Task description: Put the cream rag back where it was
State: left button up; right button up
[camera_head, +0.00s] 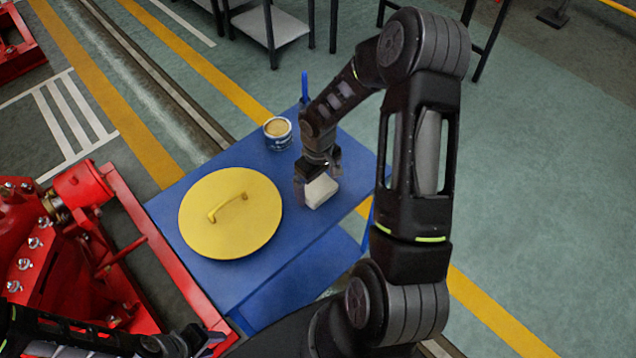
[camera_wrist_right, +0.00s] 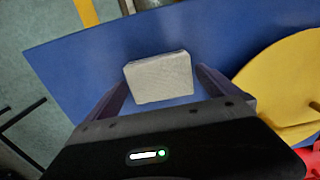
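The cream rag (camera_head: 321,191), a pale folded block, lies at the right part of the blue table (camera_head: 300,253). It also shows in the right wrist view (camera_wrist_right: 160,78), just ahead of the fingertips. My right gripper (camera_head: 317,180) reaches down over the rag in the head view. Its fingers (camera_wrist_right: 162,78) are spread wide, one on each side of the rag. I cannot tell whether they touch it. My left gripper (camera_head: 212,341) is low at the bottom edge of the head view, away from the rag; its fingers are too unclear to read.
A yellow round lid (camera_head: 231,230) with a handle lies on the table, left of the rag. An open can (camera_head: 278,133) stands at the back. Red machinery (camera_head: 70,240) is at the left. A dark-framed bench (camera_head: 275,25) stands behind.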

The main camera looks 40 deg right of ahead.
aim_at(318, 187)
notch_tip(318, 187, up, 12)
jog(key=b, duration=0.1)
dwell(0.6)
dwell(0.5)
